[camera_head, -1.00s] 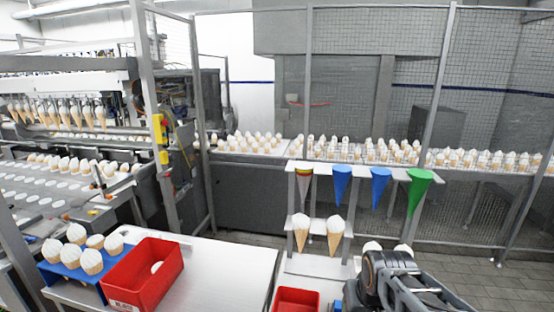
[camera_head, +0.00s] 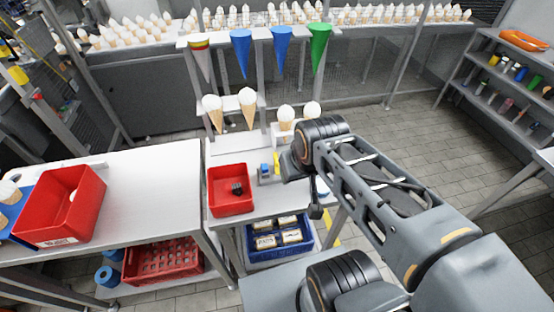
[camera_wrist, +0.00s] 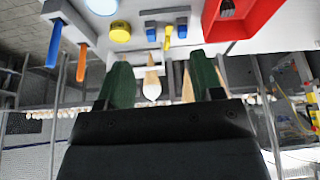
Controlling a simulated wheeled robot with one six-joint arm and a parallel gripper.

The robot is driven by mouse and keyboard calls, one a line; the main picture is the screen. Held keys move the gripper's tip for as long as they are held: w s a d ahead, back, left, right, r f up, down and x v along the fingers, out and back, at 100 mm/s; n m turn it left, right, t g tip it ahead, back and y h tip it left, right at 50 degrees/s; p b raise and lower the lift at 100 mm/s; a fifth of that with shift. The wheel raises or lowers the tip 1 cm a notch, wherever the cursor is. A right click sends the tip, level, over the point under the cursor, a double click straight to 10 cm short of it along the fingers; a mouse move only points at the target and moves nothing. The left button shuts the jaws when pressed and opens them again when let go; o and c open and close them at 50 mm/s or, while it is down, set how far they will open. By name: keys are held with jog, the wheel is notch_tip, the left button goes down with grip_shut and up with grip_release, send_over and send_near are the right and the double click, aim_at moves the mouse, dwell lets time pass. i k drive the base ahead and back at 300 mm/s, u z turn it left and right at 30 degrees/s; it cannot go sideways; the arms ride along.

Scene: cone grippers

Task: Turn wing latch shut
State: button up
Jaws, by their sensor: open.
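I cannot tell for certain which part is the wing latch. On the small white table (camera_head: 243,218), a small blue part (camera_head: 264,170) stands beside a yellow part (camera_head: 277,160). In the wrist view, small blue (camera_wrist: 182,28), yellow (camera_wrist: 167,42) and round yellow (camera_wrist: 120,31) parts sit near a blue handle (camera_wrist: 54,44) and an orange handle (camera_wrist: 84,58). My gripper (camera_wrist: 162,72) shows two dark green fingers spread apart, with nothing gripped between them. In the head view my arm hides the gripper and part of the table.
A red tray (camera_head: 229,208) with a dark item stands left of the blue part. Ice cream cones (camera_head: 247,108) stand in a rack behind. A blue crate (camera_head: 262,252) sits below. A larger table (camera_head: 130,165) is at left, shelves (camera_head: 505,75) at right.

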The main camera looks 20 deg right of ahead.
aim_at(276, 165)
jog(key=u, duration=1.55)
jog(key=k, duration=0.75)
jog(key=z, duration=0.8)
jog(key=i, duration=0.4)
jog(key=u, duration=0.05)
